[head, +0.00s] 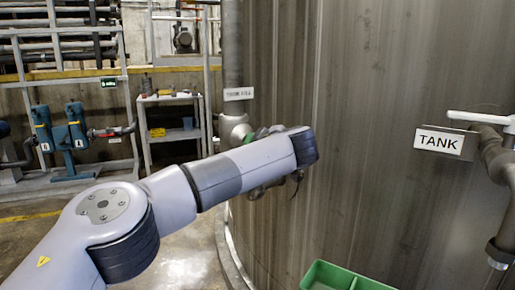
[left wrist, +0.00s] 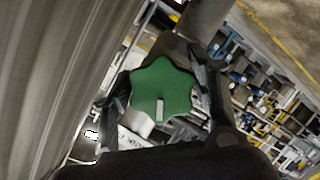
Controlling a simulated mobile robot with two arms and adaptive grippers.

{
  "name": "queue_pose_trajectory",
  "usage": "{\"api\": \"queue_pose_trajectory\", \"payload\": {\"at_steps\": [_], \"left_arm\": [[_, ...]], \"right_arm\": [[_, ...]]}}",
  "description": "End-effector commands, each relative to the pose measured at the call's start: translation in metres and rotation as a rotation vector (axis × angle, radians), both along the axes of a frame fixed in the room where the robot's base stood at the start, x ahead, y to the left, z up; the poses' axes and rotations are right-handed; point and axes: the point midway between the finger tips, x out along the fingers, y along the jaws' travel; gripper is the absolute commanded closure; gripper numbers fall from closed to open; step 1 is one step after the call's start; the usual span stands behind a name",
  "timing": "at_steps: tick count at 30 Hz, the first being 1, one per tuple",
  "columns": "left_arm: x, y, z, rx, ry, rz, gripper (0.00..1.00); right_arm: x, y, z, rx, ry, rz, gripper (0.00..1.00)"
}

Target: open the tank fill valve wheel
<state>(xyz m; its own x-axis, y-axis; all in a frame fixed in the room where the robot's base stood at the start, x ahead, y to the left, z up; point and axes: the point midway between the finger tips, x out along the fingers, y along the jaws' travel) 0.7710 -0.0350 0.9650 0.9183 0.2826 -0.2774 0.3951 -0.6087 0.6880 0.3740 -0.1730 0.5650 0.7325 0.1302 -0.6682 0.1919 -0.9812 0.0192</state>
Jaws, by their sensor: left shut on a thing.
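The green star-shaped valve wheel (left wrist: 163,90) sits between the two dark fingers of my left gripper (left wrist: 158,84) in the left wrist view. The fingers are shut on it from both sides. In the head view my left arm hides most of the wheel; a small green bit (head: 249,137) shows beside the pale valve body (head: 233,127). A small white sign (head: 239,94) hangs on the pipe above; its text is blurred. Part of my left gripper (head: 273,187) shows under the arm, near the tank wall. My right gripper is not in view.
The large grey tank (head: 370,110) fills the right side. A TANK sign (head: 440,141) and a white handle (head: 480,118) are at its right. A green bin (head: 345,277) stands below. A shelf cart (head: 170,115) and blue pumps (head: 78,128) are behind.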

Motion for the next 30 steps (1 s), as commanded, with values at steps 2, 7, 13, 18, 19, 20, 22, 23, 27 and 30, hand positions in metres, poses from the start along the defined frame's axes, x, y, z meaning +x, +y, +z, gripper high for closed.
{"api": "queue_pose_trajectory", "payload": {"at_steps": [2, 7, 13, 18, 19, 20, 22, 23, 27, 30], "left_arm": [[0.0, 0.0, 0.001, -0.001, -0.001, 0.0, 0.76], [0.0, 0.0, 0.001, 0.0, -0.001, -0.001, 0.43], [0.0, 0.0, 0.0, 0.0, 0.0, 0.0, 0.3], [0.0, 0.0, 0.0, 0.001, 0.001, 0.0, 0.27], [0.0, 0.0, 0.0, 0.001, 0.001, 0.0, 0.27], [0.0, 0.0, 0.0, 0.001, 0.001, 0.0, 0.27], [0.0, 0.0, 0.0, 0.001, 0.001, 0.0, 0.27], [0.0, 0.0, 0.0, 0.001, 0.0, 0.0, 0.27], [-0.006, -0.003, 0.003, 0.0, 0.001, -0.002, 0.27], [-0.018, -0.006, 0.007, 0.001, -0.001, -0.003, 0.27]], "right_arm": [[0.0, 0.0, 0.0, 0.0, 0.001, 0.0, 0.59], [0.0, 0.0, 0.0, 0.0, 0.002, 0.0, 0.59], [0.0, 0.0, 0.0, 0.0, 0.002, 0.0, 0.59], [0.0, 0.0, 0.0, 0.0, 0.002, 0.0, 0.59], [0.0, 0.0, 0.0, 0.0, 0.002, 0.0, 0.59], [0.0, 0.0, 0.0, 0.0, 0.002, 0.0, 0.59], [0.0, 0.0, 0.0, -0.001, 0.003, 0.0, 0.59], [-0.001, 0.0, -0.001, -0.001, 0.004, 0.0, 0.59], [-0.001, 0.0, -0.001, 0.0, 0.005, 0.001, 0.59], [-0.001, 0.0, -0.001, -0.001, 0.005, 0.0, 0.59]]}}
